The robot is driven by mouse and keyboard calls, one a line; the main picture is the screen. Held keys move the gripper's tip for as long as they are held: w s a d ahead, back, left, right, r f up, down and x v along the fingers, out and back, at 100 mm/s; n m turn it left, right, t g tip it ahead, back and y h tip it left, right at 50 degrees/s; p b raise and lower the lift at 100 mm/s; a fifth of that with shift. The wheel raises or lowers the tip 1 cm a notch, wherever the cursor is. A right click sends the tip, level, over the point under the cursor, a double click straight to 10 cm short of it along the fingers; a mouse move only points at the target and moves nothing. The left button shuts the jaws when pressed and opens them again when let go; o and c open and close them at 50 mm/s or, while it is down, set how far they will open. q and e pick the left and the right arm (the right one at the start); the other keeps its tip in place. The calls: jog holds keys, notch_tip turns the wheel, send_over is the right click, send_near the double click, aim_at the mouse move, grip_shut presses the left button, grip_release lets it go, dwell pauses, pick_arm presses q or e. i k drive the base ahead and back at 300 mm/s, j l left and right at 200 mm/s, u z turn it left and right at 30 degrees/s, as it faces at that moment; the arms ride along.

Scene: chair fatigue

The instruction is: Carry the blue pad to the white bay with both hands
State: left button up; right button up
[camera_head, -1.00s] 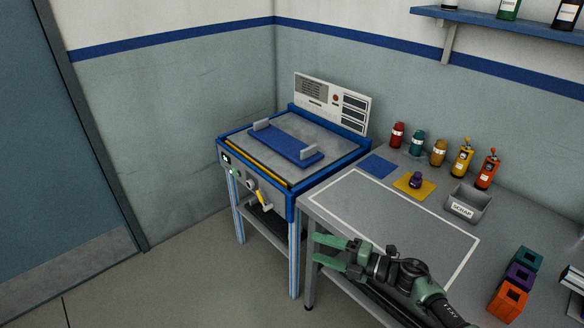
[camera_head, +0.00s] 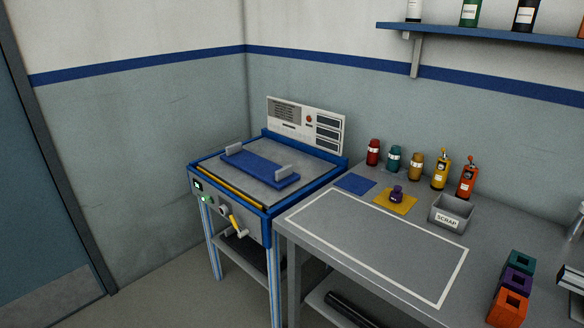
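The blue pad (camera_head: 259,168) is a flat blue plate with an upright grey handle at each end. It lies on the grey top of a blue-framed machine (camera_head: 211,163), left of the workbench. The white bay (camera_head: 370,242) is a white rectangular outline on the grey bench top, to the right of the machine. The area inside the outline is empty. Neither gripper is in view.
On the bench beyond the bay are a blue square (camera_head: 355,184), a yellow square (camera_head: 391,207) with a purple piece, several bottles, and a grey SCRAP bin (camera_head: 450,214). Coloured blocks (camera_head: 516,284) stand at the right. A lever (camera_head: 236,225) sticks out of the machine's front.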

aim_at(374, 235)
jog(key=i+j+z, duration=0.3)
jog(key=j+z, duration=0.3)
jog(key=i+j+z, duration=0.3)
jog(key=k+l, duration=0.05)
jog(key=k, duration=0.05)
